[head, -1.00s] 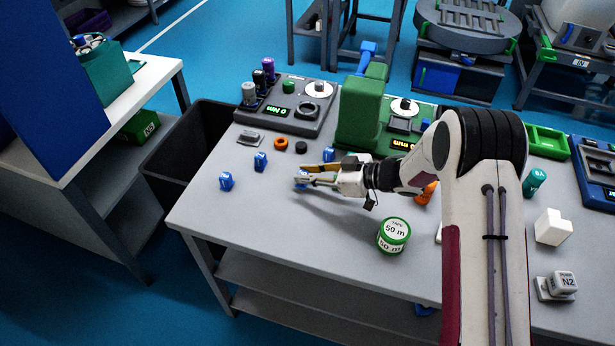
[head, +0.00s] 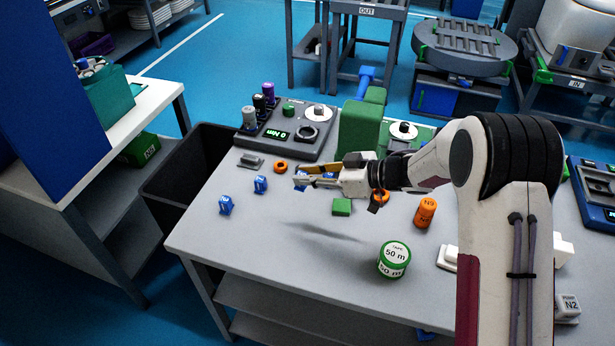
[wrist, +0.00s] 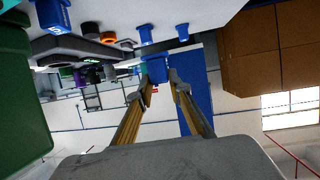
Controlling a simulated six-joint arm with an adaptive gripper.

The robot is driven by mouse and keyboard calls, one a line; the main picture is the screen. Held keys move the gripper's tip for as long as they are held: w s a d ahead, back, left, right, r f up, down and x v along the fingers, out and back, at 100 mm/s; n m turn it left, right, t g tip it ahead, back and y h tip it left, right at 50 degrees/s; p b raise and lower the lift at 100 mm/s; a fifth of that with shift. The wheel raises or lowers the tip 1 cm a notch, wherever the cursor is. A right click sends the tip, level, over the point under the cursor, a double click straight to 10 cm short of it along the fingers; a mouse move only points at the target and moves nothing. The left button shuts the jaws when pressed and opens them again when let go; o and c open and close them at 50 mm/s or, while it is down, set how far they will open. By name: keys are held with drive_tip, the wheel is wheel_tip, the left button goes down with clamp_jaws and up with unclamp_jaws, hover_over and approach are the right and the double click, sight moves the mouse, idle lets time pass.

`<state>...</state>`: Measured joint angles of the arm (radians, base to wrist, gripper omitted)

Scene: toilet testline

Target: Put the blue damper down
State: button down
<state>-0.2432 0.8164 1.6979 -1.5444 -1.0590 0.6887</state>
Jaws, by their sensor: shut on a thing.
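My gripper (head: 303,181) is above the left part of the grey worktable, its shadow falling on the top in front of it. In the wrist view my gripper's fingers (wrist: 161,86) are shut on a blue damper (wrist: 156,69) at their tips. In the head view the held damper is hard to separate from blue at the fingertips. Two other blue dampers stand on the table to the left, one nearer the front (head: 225,205) and one behind it (head: 260,184). In the wrist view, another blue piece (wrist: 53,15) shows at the upper left.
The grey worktable (head: 240,240) is clear around its front left. An orange ring (head: 281,167), a green block (head: 341,207), a tape roll (head: 394,259) and an orange cylinder (head: 426,212) lie near the arm. A dark bin (head: 180,170) stands left of the table.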

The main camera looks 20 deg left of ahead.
idle(0.6)
drive_tip(key=w+d+r+m+t, duration=0.1)
drive_tip(key=w+d+r, duration=0.1)
drive_tip(key=d, duration=0.7)
drive_tip(key=w+d+r+m+t, duration=0.1)
drive_tip(key=w+d+r+t, duration=0.15)
drive_tip(key=d, duration=0.65)
drive_tip(key=s+d+r+n+g, duration=0.1)
drive_tip(key=s+d+g, duration=0.1)
drive_tip(key=s+d, duration=0.2)
drive_tip(key=s+d+r+n+g, duration=0.1)
drive_tip(key=s+d, duration=0.3)
drive_tip(key=s, duration=0.6)
drive_tip(key=shift+s+n+g, duration=0.2)
drive_tip(key=shift+n+g, duration=0.4)
drive_tip(key=shift+g, duration=0.25)
drive_tip(key=shift+f, duration=3.05)
